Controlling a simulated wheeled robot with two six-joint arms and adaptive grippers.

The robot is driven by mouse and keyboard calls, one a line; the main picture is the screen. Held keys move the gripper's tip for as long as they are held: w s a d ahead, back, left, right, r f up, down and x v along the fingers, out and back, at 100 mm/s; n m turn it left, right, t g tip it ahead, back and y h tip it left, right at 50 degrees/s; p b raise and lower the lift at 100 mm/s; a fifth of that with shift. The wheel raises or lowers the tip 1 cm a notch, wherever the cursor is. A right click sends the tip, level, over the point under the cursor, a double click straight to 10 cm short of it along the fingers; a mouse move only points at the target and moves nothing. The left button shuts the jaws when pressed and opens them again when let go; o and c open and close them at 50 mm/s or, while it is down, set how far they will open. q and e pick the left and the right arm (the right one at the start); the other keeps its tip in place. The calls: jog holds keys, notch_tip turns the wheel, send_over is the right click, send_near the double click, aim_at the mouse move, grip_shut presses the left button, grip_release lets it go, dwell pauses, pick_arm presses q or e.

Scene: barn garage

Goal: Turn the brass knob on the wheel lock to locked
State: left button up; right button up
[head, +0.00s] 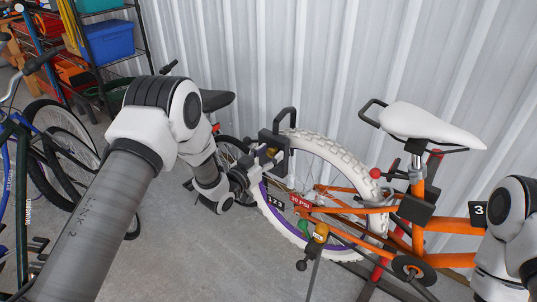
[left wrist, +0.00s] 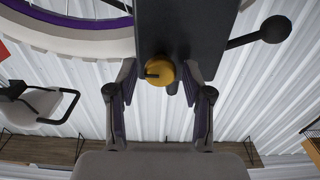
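The wheel lock (head: 268,139) is a dark box with a black shackle, set at the white tyre of the orange bike. Its brass knob (head: 270,152) shows as a small yellow spot in the head view, partly hidden. In the left wrist view the round brass knob (left wrist: 160,73) sits on the dark lock body (left wrist: 188,38), with a dark mark pointing left. My left gripper (head: 248,170) is at the lock. In the left wrist view its two fingers (left wrist: 160,85) are open on either side of the knob, with a gap at the left finger. My right gripper is out of view.
The orange bike (head: 430,190) with its white tyre stands by the corrugated wall. Other bikes (head: 50,150) and a shelf with a blue bin (head: 108,40) are at the left.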

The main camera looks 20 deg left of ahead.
pick_arm(q)
grip_shut()
jog(key=shift+n, duration=0.3)
jog(key=n+b, duration=0.1)
jog(key=n, duration=0.2)
jog(key=shift+a+n, duration=0.1)
jog(key=shift+n, duration=0.2)
jog(key=n, duration=0.4)
jog(key=shift+f+b, duration=0.1)
jog(key=shift+b, duration=0.25)
jog(key=n, duration=0.9)
jog(key=shift+a+n, duration=0.1)
jog(key=shift+n, duration=0.3)
